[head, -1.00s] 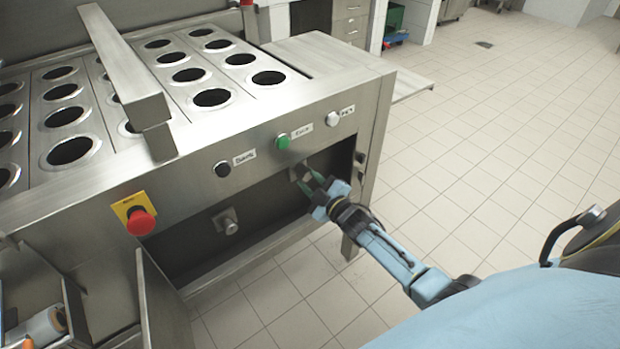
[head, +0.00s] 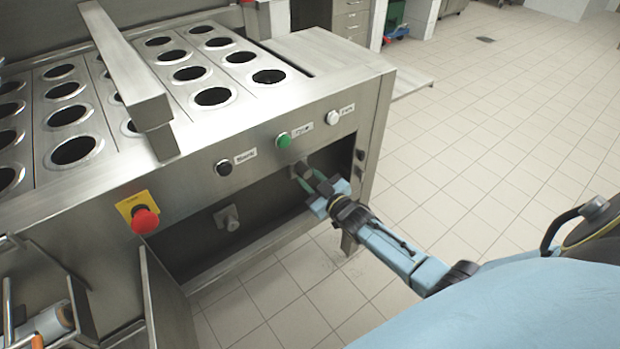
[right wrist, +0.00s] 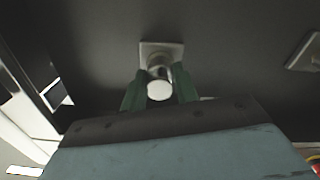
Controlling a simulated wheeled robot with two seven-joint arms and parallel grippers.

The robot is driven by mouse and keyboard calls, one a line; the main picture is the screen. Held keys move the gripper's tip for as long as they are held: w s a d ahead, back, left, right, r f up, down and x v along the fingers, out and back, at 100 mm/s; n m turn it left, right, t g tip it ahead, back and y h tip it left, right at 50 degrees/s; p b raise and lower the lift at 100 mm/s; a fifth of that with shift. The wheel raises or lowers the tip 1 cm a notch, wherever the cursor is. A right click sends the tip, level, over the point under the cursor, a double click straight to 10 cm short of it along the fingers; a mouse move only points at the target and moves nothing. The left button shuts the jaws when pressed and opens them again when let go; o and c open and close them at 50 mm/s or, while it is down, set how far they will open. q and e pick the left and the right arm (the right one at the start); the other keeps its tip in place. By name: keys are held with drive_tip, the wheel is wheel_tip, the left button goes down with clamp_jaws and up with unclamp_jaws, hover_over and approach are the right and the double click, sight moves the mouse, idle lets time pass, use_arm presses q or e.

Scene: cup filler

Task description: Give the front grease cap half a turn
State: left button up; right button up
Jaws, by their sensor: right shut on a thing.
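Two grease caps sit on square plates inside the open dark bay under the machine's front panel. One cap (head: 303,168) is at the right end of the bay, below the green button, and the other cap (head: 231,223) is farther left and nearer me. My right gripper (head: 302,182) reaches into the bay at the right-end cap. In the right wrist view its green fingers (right wrist: 160,92) are closed on both sides of this round pale cap (right wrist: 160,90), with its plate behind. The fingers partly hide the cap's sides.
The front panel carries black, green (head: 283,140) and white buttons and a red emergency stop (head: 144,220). An open door (head: 165,300) stands at the bay's left. The second plate (right wrist: 305,50) shows at the wrist view's right. Tiled floor to the right is clear.

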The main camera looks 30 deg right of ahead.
idle(0.3)
drive_tip(key=o, duration=1)
drive_tip(key=shift+s, duration=0.3)
use_arm(q)
drive_tip(key=s+a+f+p, duration=0.1)
drive_tip(key=s+f+p, duration=0.2)
drive_tip(key=s, duration=0.6)
drive_tip(key=shift+s+a+g, duration=0.15)
drive_tip(key=shift+a+g, duration=0.1)
drive_tip(key=shift+g, duration=0.15)
use_arm(e)
drive_tip(key=s, duration=0.8)
drive_tip(key=s+d, duration=0.1)
drive_tip(key=s, duration=0.3)
drive_tip(key=shift+s, duration=0.35)
